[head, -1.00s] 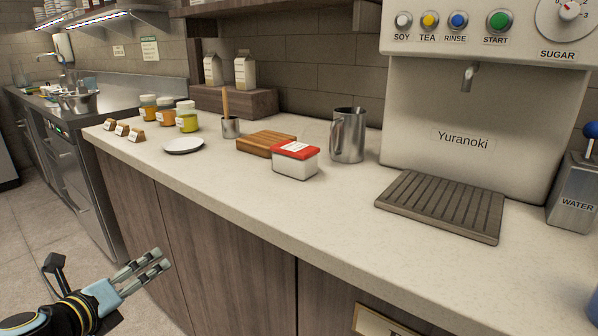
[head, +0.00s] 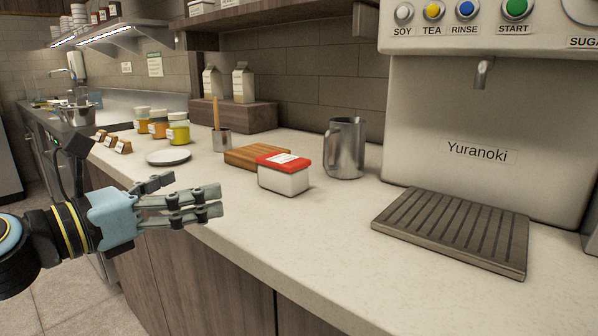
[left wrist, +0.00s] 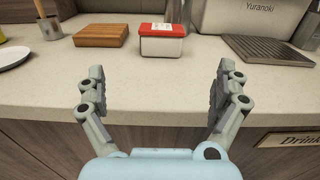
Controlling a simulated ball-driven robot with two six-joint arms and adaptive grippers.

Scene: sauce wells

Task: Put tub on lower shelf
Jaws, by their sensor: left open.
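The tub (head: 283,178) is a small white box with a red lid and a white label. It stands upright on the counter, in front of a wooden board. It also shows in the left wrist view (left wrist: 161,44), beyond the fingers and centred between them. My left gripper (head: 213,203) is open and empty, in front of the counter's front edge, left of the tub and apart from it. The fingers also show spread in the left wrist view (left wrist: 159,90). A wooden shelf (head: 262,13) is partly seen on the back wall. My right gripper is not in view.
A wooden board (head: 245,156) lies behind the tub, with a metal jug (head: 344,148) at its right. The drinks machine (head: 477,125) and its drip tray (head: 452,230) are further right. A plate (head: 169,157) and several jars stand left. The counter (head: 320,240) in front is clear.

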